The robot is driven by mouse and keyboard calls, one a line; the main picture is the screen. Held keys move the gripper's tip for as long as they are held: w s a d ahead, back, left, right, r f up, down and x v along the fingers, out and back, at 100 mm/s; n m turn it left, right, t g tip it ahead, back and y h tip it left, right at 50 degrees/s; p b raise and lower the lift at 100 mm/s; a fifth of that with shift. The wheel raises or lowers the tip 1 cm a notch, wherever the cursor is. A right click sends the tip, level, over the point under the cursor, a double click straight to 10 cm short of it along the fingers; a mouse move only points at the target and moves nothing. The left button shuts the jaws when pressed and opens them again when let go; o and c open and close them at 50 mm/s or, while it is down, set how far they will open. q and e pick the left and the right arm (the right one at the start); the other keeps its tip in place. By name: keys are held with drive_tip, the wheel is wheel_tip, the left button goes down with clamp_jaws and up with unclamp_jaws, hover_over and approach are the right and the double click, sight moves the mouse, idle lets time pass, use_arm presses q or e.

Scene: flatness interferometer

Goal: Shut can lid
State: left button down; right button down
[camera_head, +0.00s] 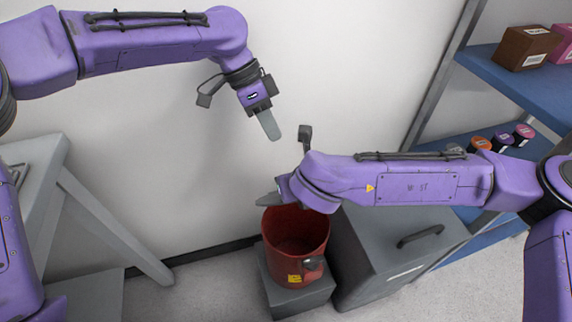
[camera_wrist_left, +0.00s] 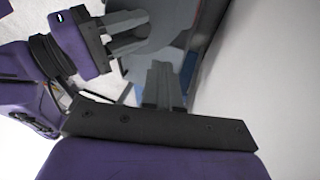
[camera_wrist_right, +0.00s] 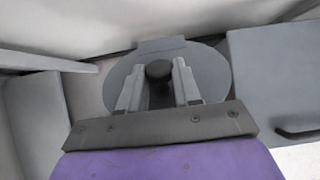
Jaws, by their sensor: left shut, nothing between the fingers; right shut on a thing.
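The red can (camera_head: 297,245) stands on a low grey block, with its mouth open towards the head camera. The grey round lid (camera_wrist_right: 215,75) shows in the right wrist view, with a dark knob (camera_wrist_right: 158,69) at its middle. My right gripper (camera_wrist_right: 158,90) is shut on the knob. In the head view the right gripper (camera_head: 268,201) is at the can's back rim, and its wrist hides part of that rim. My left gripper (camera_head: 271,130) is shut and empty, in the air above and behind the can. It also shows in the left wrist view (camera_wrist_left: 163,85).
The low block (camera_head: 292,299) stands on the floor. A grey cabinet (camera_head: 390,262) with a dark handle is just right of the can. A blue shelf (camera_head: 520,85) with boxes is at the right. A grey bench (camera_head: 35,155) is at the left. The white wall is close behind.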

use_arm(q)
drive_tip(key=s+d+f, duration=0.1)
drive_tip(key=f, duration=0.1)
drive_tip(key=s+d+f, duration=0.1)
drive_tip(key=f, duration=0.2)
drive_tip(key=s+d+f, duration=0.1)
drive_tip(key=s+f, duration=0.1)
drive_tip(key=shift+d+f, duration=0.3)
drive_tip(key=shift+f, duration=0.05)
drive_tip(key=shift+s+d+f, duration=0.25)
drive_tip(key=shift+s+f, duration=0.15)
drive_tip(key=shift+s, duration=0.25)
drive_tip(key=shift+s+d+f, duration=0.1)
drive_tip(key=shift+s+d, duration=0.05)
drive_tip(key=shift+s, duration=0.05)
use_arm(e)
drive_tip(key=shift+w+r, duration=0.15)
drive_tip(key=shift+r, duration=0.05)
drive_tip(key=c, duration=0.8)
unclamp_jaws()
drive_tip(key=shift+r, duration=0.1)
